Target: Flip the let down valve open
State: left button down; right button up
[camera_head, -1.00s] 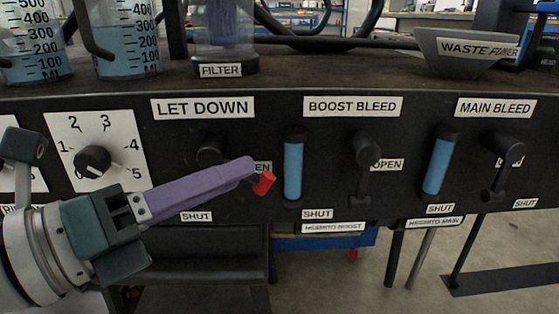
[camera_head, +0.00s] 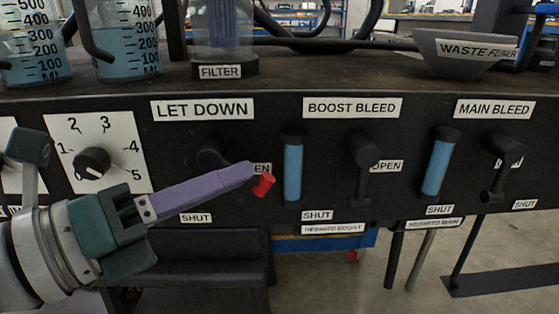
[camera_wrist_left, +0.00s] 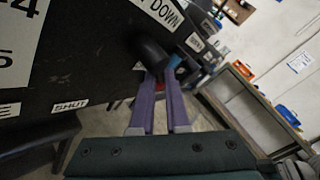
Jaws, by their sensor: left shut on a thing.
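The let down valve shows as a black round hub (camera_head: 212,151) under the LET DOWN label (camera_head: 203,109). A red tip (camera_head: 264,185) sticks out at the end of my left gripper's fingers, lower right of the hub, beside the partly covered OPEN label (camera_head: 263,168). My left gripper (camera_head: 249,173) reaches in from the left with purple fingers closed on the valve's handle, most of which they hide. The SHUT label (camera_head: 196,218) is below the fingers. In the left wrist view, the black hub (camera_wrist_left: 150,53) is just beyond the fingertips (camera_wrist_left: 160,76). My right gripper is not in view.
A numbered dial (camera_head: 92,162) is left of the valve. A blue tube (camera_head: 293,167) and the boost bleed valve (camera_head: 362,165) are to the right. The main bleed valve (camera_head: 500,165) is farther right. Beakers (camera_head: 125,40) and a waste funnel (camera_head: 468,52) stand above.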

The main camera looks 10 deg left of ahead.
pick_arm(q)
jog(key=n+t+b, duration=0.1)
jog(key=b, duration=0.2)
jog(key=n+t+b, duration=0.2)
jog(key=b, duration=0.2)
jog(key=n+t+h+b, duration=0.1)
jog(key=n+t+b, duration=0.1)
jog(key=b, duration=0.1)
jog(key=shift+w+d+r, duration=0.15)
jog(key=shift+d+r, duration=0.25)
dwell(0.4)
jog(key=c, duration=0.9)
grip_release()
